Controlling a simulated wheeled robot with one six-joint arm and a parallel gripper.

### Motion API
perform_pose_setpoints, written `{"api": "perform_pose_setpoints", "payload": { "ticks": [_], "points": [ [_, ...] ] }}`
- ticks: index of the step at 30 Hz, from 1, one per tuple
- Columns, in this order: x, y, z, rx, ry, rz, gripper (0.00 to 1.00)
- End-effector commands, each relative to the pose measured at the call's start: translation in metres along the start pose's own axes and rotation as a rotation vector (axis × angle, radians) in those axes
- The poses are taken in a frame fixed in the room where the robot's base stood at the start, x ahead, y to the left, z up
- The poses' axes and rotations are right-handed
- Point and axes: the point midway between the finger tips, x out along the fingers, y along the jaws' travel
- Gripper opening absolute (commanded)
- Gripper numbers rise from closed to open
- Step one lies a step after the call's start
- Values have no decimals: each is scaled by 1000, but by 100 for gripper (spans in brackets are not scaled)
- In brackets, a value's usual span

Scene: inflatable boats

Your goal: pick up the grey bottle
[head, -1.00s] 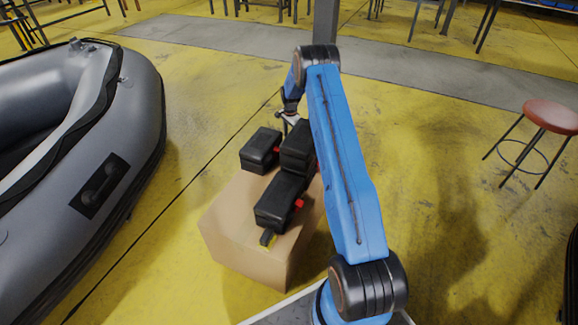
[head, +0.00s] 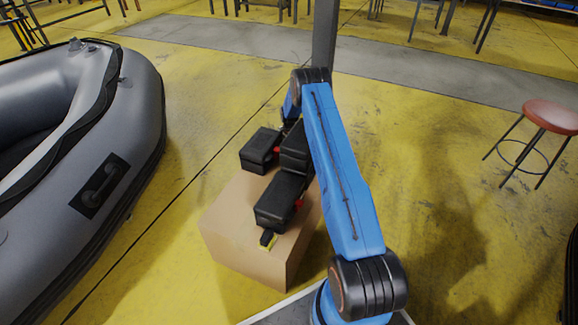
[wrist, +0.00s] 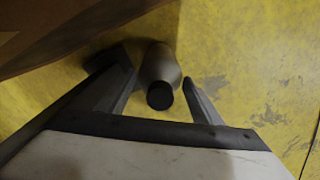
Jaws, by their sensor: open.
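The grey bottle (wrist: 160,68) shows in the wrist view with its dark round cap (wrist: 160,96) toward the camera. It stands on or near the yellow floor, close beside the cardboard box. My gripper (wrist: 158,78) is open, with one finger to the left of the bottle and one to the right. The bottle lies between the fingers in the picture; I cannot tell whether either finger touches it. In the head view the bottle and my gripper are hidden behind my arm and the black cases.
A cardboard box (head: 236,235) carries black cases (head: 281,198) with red parts; its side also shows in the wrist view (wrist: 60,30). A grey inflatable boat (head: 135,100) lies at left. A red stool (head: 551,116) stands at right. A grey post (head: 323,40) rises behind my arm.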

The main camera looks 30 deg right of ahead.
Motion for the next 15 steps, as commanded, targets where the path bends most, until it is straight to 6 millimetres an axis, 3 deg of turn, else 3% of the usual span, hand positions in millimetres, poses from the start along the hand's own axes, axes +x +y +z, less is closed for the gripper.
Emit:
{"api": "perform_pose_setpoints", "payload": {
  "ticks": [3,9,15],
  "points": [
    [10,0,0,0,0,-1,60],
    [10,0,0,0,0,-1,60],
    [10,0,0,0,0,-1,20]
  ]
}}
